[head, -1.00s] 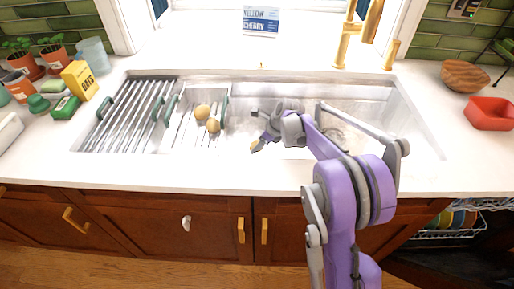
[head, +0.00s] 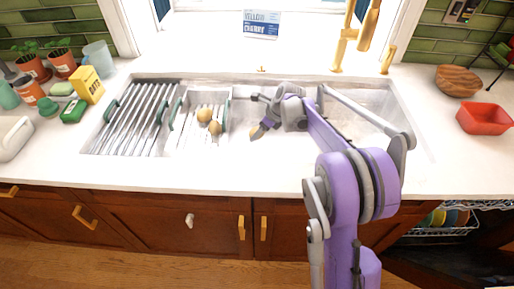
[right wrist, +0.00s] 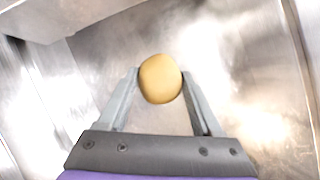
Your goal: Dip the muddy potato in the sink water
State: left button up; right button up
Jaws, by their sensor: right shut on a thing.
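My right gripper (right wrist: 160,82) is shut on a smooth, tan-yellow potato (right wrist: 161,78), one fingertip on each side. No mud shows on its visible side. In the head view, the right gripper (head: 260,130) and the small visible part of the potato (head: 254,133) are over the left part of the sink's right basin (head: 345,130). The basin is shiny metal; I cannot clearly make out a water surface or whether the potato touches one. My left gripper is not in view.
Two other potatoes (head: 204,115) lie in a wire rack (head: 190,133) left of the basin, beside a slatted drying rack (head: 130,120). A gold faucet (head: 343,50) stands behind the sink. A red bowl (head: 484,119) and wooden bowl (head: 458,82) sit on the right counter.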

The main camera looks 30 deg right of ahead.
jog(key=shift+r+p, duration=3)
jog(key=shift+r, duration=2.2)
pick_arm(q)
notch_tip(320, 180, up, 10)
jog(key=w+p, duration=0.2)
pick_arm(e)
jog(key=shift+r, duration=2.4)
pick_arm(q)
jog(key=shift+p, duration=0.3)
pick_arm(e)
jog(key=shift+r, duration=0.1)
pick_arm(q)
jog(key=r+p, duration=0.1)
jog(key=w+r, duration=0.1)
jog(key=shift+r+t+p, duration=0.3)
jog(key=shift+p, duration=0.1)
pick_arm(e)
notch_tip(320, 180, up, 4)
jog(key=shift+f, duration=0.1)
